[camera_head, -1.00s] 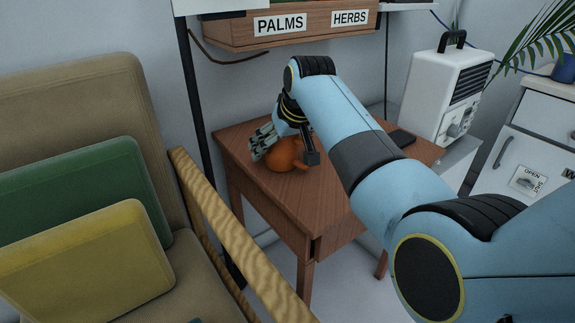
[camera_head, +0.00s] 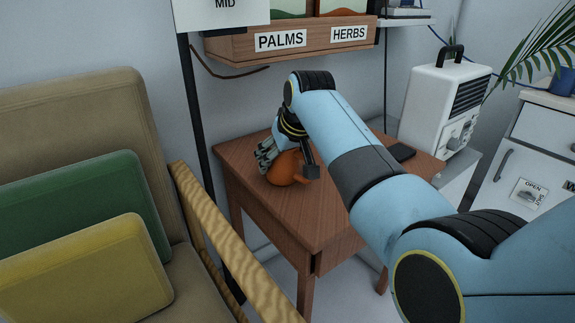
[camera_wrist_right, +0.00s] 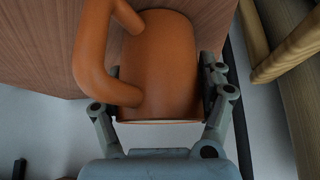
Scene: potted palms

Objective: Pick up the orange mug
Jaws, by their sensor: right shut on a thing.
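The orange mug (camera_head: 284,170) is on or just over the small wooden table, near its back left part; I cannot tell whether its base touches the top. My right gripper (camera_head: 277,158) comes down on it from above and is shut on it. In the right wrist view, the mug (camera_wrist_right: 160,70) fills the space between the two fingers of the gripper (camera_wrist_right: 160,92), with its handle on the left and its pale rim towards the palm. The fingers hide part of the mug in the head view. My left gripper is not in view.
A signed wooden shelf (camera_head: 300,40) hangs above. A cushioned seat with a wooden arm (camera_head: 215,230) is at left, a white heater (camera_head: 440,100) at right.

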